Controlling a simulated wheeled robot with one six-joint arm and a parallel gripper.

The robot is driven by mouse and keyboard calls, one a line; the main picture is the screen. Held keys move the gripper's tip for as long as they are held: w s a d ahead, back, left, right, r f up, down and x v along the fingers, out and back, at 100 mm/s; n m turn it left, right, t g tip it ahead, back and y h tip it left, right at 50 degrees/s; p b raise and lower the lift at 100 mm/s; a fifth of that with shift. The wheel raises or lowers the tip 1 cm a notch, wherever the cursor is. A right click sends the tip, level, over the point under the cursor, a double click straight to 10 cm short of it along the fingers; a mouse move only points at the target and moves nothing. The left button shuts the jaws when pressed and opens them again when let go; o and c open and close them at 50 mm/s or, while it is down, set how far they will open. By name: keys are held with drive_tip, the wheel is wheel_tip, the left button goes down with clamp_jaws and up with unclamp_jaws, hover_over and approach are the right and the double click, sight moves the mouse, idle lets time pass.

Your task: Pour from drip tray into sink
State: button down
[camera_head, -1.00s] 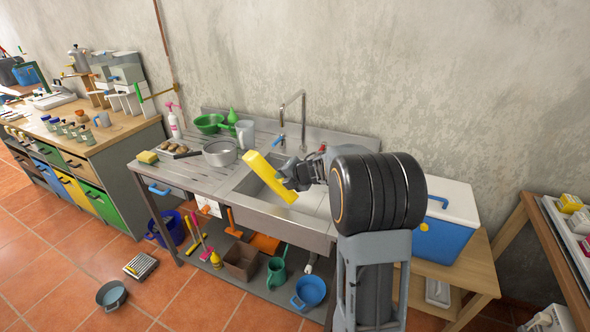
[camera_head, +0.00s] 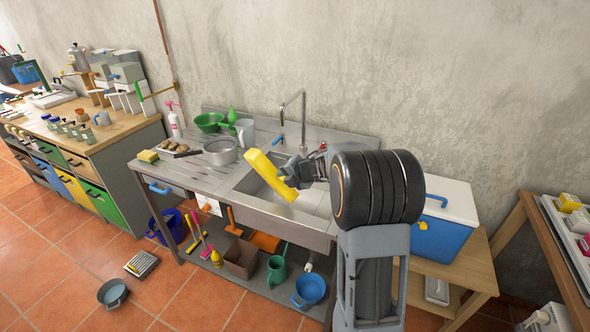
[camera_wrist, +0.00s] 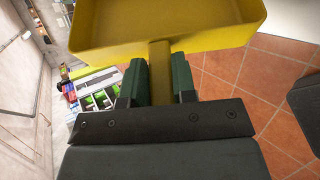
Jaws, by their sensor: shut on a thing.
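The drip tray (camera_head: 270,176) is yellow and shallow. It is steeply tilted above the sink (camera_head: 308,198), apart from the basin as far as I can tell. My gripper (camera_head: 297,174) is shut on the tray's handle, to the right of the tray. In the wrist view the yellow tray (camera_wrist: 160,38) fills the top, and its handle (camera_wrist: 161,70) runs down between the dark green fingers of my gripper (camera_wrist: 162,80). No liquid shows in the visible part of the tray. The tray and my arm hide part of the basin.
A tall faucet (camera_head: 303,125) stands behind the basin. A blue cooler (camera_head: 447,222) with white lid stands right. A grey bowl (camera_head: 112,293) lies on the floor.

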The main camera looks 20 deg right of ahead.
drive_tip(key=shift+w+d+r+m+y+p, duration=0.15)
drive_tip(key=shift+d+r+y+p, duration=0.1)
drive_tip(key=shift+d+p, duration=0.3)
drive_tip(key=shift+w+d+r+m+y+p, duration=0.1)
drive_tip(key=shift+d+r+m+y+p, duration=0.15)
drive_tip(key=shift+p, duration=0.45)
drive_tip(key=shift+d+f, duration=0.1)
wheel_tip(320, 180, up, 7)
drive_tip(key=n+t+h+b, duration=0.3)
drive_tip(key=n+h+b, duration=0.4)
drive_tip(key=h+b, duration=0.1)
drive_tip(key=shift+n+h, duration=0.3)
drive_tip(key=shift+h, duration=0.3)
